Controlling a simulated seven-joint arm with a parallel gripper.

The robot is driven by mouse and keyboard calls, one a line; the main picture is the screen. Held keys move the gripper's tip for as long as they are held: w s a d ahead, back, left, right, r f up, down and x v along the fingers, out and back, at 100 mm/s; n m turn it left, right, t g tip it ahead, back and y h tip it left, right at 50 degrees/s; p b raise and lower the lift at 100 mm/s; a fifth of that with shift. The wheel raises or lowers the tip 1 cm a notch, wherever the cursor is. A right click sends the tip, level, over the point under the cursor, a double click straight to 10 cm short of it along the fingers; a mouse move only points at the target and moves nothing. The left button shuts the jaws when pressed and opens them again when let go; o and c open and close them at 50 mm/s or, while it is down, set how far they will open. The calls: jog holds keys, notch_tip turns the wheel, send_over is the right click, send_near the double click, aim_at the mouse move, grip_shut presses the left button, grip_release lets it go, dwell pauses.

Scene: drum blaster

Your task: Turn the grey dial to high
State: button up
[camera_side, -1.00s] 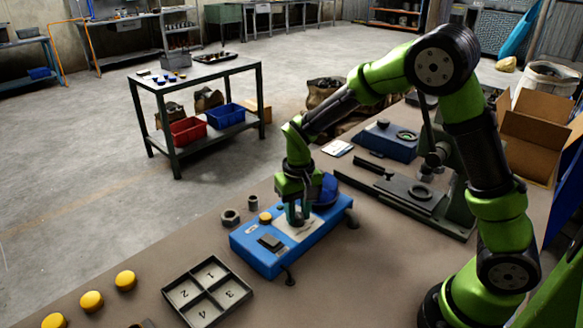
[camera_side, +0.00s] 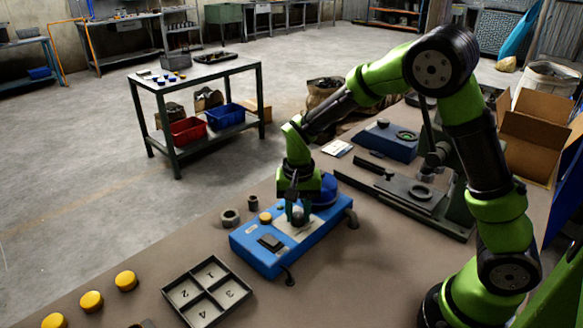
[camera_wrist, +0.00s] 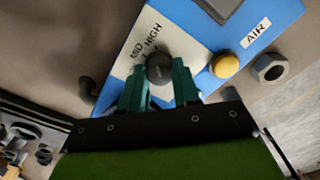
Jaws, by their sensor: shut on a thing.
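The grey dial (camera_wrist: 160,67) is a round dark knob on a pale plate of the blue control box (camera_side: 262,258). In the wrist view the printed words MID and HIGH (camera_wrist: 147,40) show beside it, LOW does not show, and I cannot make out a pointer on the dial. My gripper (camera_wrist: 160,84) points down, with one teal finger on each side of the dial, shut on it. In the side view my gripper (camera_side: 298,213) is over the box and its fingers mostly hide the dial.
On the box are a yellow button (camera_wrist: 226,65), a dark rocker switch (camera_side: 270,242) and a blue dome (camera_side: 328,190). A hex nut (camera_side: 230,217) lies beside it. A numbered tray (camera_side: 207,290) and several yellow caps (camera_side: 125,280) are nearer the front left.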

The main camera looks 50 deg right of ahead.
aim_at(298, 214)
jog(key=o, duration=1.1)
jog(key=shift+c, duration=0.2)
notch_tip(298, 214, up, 17)
jog(key=s+r+n+t+y, duration=0.1)
jog(key=s+n+t, duration=0.4)
jog(key=s, duration=1.1)
jog(key=shift+s+a+r+t+y, duration=0.4)
jog(key=shift+t+y, duration=0.1)
jog(key=shift+t, duration=0.6)
